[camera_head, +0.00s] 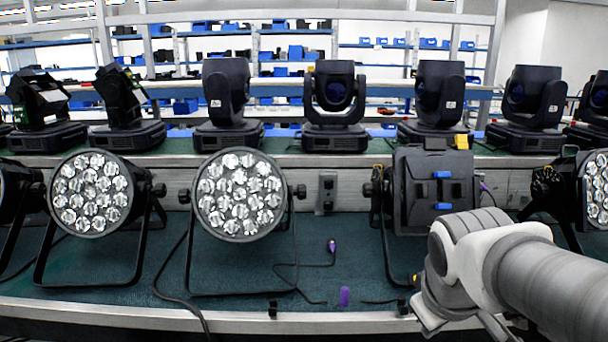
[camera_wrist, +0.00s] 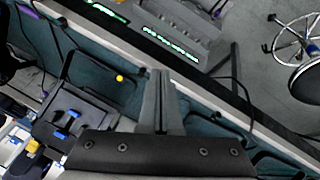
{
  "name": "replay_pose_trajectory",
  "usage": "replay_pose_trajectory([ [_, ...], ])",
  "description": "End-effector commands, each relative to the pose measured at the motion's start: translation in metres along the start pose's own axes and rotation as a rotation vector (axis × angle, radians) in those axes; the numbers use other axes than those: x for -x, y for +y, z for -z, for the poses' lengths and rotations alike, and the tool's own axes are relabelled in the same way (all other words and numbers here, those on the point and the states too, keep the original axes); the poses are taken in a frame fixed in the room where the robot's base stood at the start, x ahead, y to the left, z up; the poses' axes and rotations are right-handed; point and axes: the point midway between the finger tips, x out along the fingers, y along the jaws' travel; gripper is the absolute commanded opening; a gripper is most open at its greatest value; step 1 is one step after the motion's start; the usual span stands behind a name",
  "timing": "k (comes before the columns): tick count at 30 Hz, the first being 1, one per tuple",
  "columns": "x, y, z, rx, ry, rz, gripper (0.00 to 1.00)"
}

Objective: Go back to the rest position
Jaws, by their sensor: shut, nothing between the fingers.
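My gripper (camera_wrist: 160,78) shows in the wrist view with its two grey fingers together and nothing between them. It is above the bench's front edge. In the head view my arm comes in from the lower right, and the fingers are mostly hidden by the wrist. One par can (camera_head: 435,190) is turned with its back towards me, showing blue parts, just behind and left of my wrist. Its back also shows at the left of the wrist view (camera_wrist: 62,125). Two par cans (camera_head: 92,193) (camera_head: 240,195) face me with round lens clusters. Another par can (camera_head: 597,190) is cut off at the right.
A row of moving-head lights (camera_head: 335,100) stands on the raised shelf behind. A green-topped bench (camera_head: 370,255) carries loose cables, a purple connector (camera_head: 331,246) and a purple piece (camera_head: 344,296). The wrist view shows a stool (camera_wrist: 300,45) on the floor.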

Motion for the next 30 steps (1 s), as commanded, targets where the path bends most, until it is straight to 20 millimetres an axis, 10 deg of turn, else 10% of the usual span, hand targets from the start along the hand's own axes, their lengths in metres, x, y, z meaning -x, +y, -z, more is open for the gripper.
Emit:
replay_pose_trajectory([
  [11, 0.058, -0.061, -0.041, -0.430, 0.091, 0.160, 0.00],
  [30, 0.202, -0.008, 0.015, -0.418, 0.084, 0.152, 0.00],
])
